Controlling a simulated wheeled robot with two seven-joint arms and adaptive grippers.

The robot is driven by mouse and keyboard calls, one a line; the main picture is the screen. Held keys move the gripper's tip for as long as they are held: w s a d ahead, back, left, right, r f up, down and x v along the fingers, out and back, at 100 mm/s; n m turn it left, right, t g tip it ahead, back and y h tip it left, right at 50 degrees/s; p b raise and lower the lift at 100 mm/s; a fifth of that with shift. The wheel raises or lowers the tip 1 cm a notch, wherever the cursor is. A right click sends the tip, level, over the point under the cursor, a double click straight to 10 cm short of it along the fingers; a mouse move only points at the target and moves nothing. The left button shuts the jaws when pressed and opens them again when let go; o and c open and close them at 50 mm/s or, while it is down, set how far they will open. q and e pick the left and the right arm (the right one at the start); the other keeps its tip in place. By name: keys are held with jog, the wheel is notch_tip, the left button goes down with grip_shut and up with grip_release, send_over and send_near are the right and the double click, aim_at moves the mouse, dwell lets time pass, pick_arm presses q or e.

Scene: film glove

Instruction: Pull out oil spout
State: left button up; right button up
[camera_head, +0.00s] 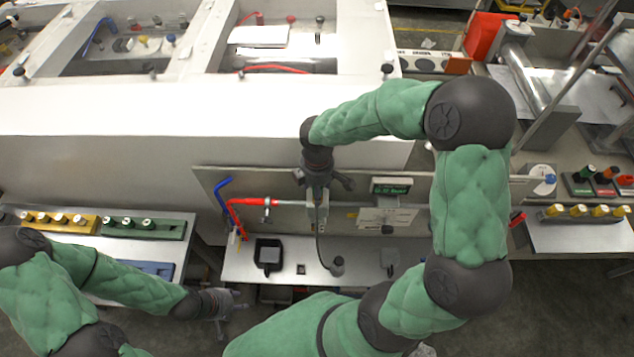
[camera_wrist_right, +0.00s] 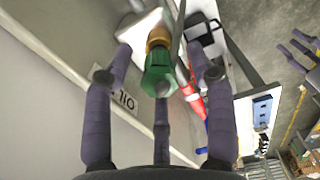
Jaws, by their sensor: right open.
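My right gripper (camera_head: 322,186) points down at the upright panel behind the middle bench. In the right wrist view its fingers (camera_wrist_right: 160,78) are spread apart and empty. A green fitting with a brass-coloured collar (camera_wrist_right: 159,66) lies between and beyond the fingertips; contact cannot be told. I cannot tell for sure which part is the oil spout. A thin dark tube (camera_head: 319,245) hangs below the right gripper to a small dark can-like piece (camera_head: 337,267) on the bench. My left gripper (camera_head: 230,303) is open and empty at the lower left, away from the panel.
A red-and-grey pipe (camera_head: 262,202) and a blue hooked pipe (camera_head: 219,190) stand left of the right gripper. A black square tray (camera_head: 268,254) sits on the bench (camera_head: 236,266). A large white machine (camera_head: 200,120) stands behind.

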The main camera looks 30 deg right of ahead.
jog(key=shift+f, duration=0.15)
jog(key=shift+c, duration=0.3)
grip_shut()
jog(key=shift+w+r+p, duration=0.1)
jog(key=shift+r+p, duration=0.25)
jog(key=shift+r, duration=0.05)
jog(key=shift+r+p, duration=0.35)
jog(key=shift+r, duration=0.15)
jog(key=shift+r+p, duration=1.25)
jog(key=shift+r, duration=0.3)
jog(key=shift+r+p, duration=1.25)
jog(key=shift+r, duration=0.2)
